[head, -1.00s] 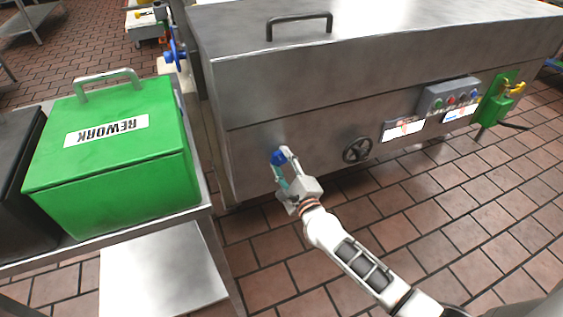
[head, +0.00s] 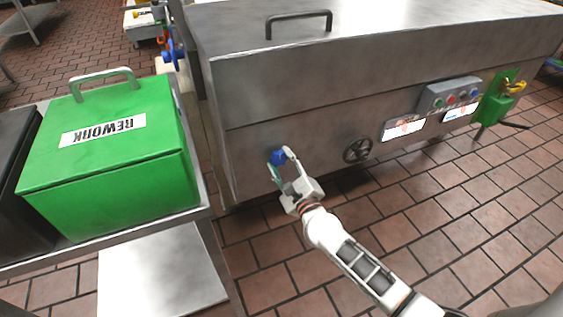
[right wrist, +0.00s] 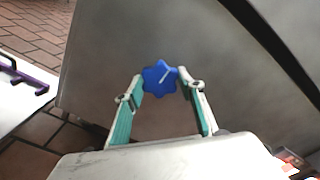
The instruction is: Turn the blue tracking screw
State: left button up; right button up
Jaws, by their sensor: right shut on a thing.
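The blue tracking screw (head: 277,157) is a star-shaped knob on the side of the steel machine, near its lower left corner. In the right wrist view the screw (right wrist: 158,77) shows face-on with a short white mark pointing to the upper right. My right gripper (head: 281,159) is at the screw, its two fingers on opposite sides of it. In the right wrist view my right gripper (right wrist: 162,82) has its fingertips closed against the screw's left and right edges. My left gripper is not in view.
A black handwheel (head: 357,150) sits right of the screw, with a button box (head: 449,95) further right. A green REWORK bin (head: 110,165) stands on a steel table (head: 205,185) at the left. Tiled floor lies open in front of the machine.

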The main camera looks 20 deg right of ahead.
jog(key=o, duration=0.8)
jog(key=shift+a, duration=0.1)
jog(key=o, duration=0.3)
jog(key=shift+o, duration=0.2)
jog(key=shift+s, duration=0.1)
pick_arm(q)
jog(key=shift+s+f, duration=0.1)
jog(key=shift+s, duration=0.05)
pick_arm(e)
jog(key=s, duration=1.2)
jog(key=shift+d, duration=0.25)
jog(key=shift+w, duration=0.1)
